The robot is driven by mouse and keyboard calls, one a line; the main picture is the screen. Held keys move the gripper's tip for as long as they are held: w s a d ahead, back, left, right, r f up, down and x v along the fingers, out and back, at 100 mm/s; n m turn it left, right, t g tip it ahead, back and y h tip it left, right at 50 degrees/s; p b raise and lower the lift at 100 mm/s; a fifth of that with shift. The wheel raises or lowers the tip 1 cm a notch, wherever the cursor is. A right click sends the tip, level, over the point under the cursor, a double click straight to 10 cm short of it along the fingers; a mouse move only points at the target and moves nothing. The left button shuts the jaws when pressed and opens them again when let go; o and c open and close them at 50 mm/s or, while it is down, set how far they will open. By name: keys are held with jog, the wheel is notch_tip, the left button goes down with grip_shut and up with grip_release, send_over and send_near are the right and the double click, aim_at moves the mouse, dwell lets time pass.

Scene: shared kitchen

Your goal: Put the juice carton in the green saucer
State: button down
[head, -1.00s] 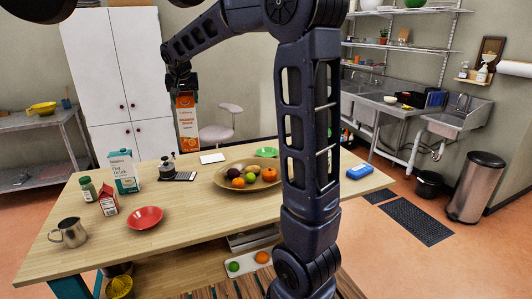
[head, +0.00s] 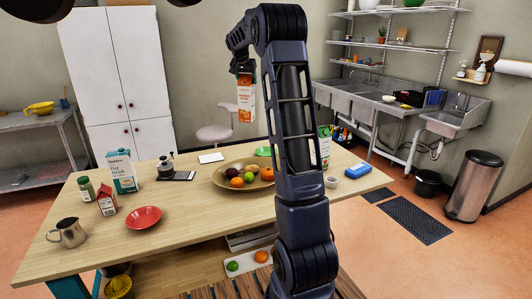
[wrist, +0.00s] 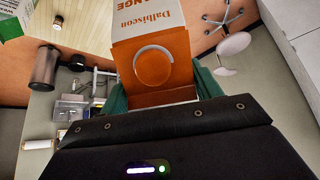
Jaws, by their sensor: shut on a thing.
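The juice carton (head: 246,98), orange and white, hangs upright in the air above the back of the table, held at its top by my gripper (head: 243,70). In the wrist view the carton (wrist: 155,62) fills the space between the green fingers, its orange end with a round white-edged mark facing the camera. The green saucer (head: 264,151) lies at the table's far side behind the fruit bowl, lower right of the carton. The carton is apart from it.
A wooden bowl (head: 222,178) of fruit stands in front of the saucer. A red saucer (head: 144,218), milk carton (head: 121,172) and metal mug (head: 69,233) stand at left.

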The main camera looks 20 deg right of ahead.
jog(key=w+d+m, duration=0.2)
jog(key=d, duration=0.9)
notch_tip(320, 180, down, 20)
jog(key=shift+d+h, duration=0.15)
jog(key=shift+h, duration=0.25)
jog(key=shift+f, duration=0.65)
jog(key=shift+c, duration=1.6)
grip_release()
jog(key=shift+s+g, duration=0.1)
jog(key=shift+g, duration=0.2)
